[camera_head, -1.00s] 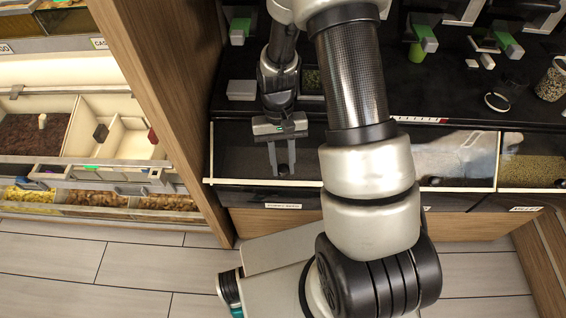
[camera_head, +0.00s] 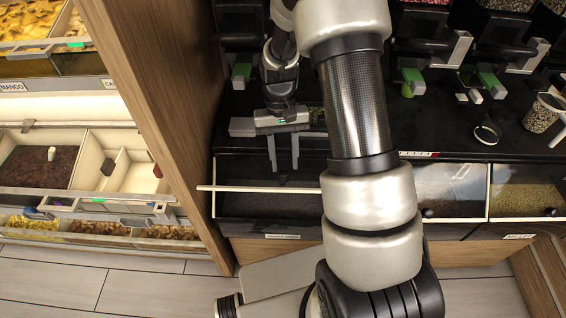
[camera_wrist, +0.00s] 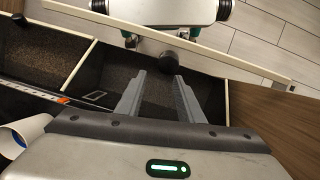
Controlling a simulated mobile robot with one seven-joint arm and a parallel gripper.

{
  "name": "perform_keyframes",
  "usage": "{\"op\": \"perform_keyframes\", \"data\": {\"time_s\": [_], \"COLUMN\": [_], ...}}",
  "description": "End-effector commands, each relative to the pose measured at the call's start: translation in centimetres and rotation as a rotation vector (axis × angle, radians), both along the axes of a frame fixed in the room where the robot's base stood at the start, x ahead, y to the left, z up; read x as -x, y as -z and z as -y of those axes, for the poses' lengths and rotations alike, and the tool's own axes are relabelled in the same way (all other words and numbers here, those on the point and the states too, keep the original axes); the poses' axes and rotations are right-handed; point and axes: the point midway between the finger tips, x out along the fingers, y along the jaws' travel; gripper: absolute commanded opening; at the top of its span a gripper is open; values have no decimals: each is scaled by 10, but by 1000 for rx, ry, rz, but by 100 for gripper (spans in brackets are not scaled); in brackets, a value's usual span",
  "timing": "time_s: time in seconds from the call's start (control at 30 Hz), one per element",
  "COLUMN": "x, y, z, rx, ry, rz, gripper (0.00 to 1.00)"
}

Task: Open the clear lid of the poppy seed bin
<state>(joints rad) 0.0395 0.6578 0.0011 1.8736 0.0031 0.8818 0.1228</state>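The poppy seed bin is the leftmost dark bin (camera_head: 265,207) in the head view; its front label is too small to read. Its clear lid shows by its pale front bar (camera_head: 235,188), which stands raised above the bin's front edge and sticks out past its left wall. In the wrist view the bar (camera_wrist: 235,67) crosses slantwise, with a dark round knob (camera_wrist: 168,61) on the lid. My gripper (camera_head: 284,170) points down over the lid. In the wrist view its fingers (camera_wrist: 160,80) are apart, with the knob just beyond the tips; contact is unclear.
A wooden divider (camera_head: 160,110) stands close on the left. Closed bins (camera_head: 455,190) continue to the right, and dispensers with green handles (camera_head: 490,83) stand behind. My own arm hides the middle of the row. Tiled floor (camera_head: 60,285) lies in front.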

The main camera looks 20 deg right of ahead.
Motion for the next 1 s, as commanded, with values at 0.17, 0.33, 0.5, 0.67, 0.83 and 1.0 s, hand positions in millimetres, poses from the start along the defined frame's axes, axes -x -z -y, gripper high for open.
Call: {"op": "perform_keyframes", "data": {"time_s": [0.17,0.33,0.5,0.67,0.83,1.0], "x": [1,1,-4,-14,-25,-36], "y": [0,0,-15,-47,-89,-126], "z": [-2,-3,-3,-2,-1,0], "rx": [-2,-3,-3,-3,-3,-3], "ry": [-2,-2,-2,-2,-2,-2], "rz": [-3,-4,2,2,3,2], "gripper": [44,44,44,44,44,44]}}
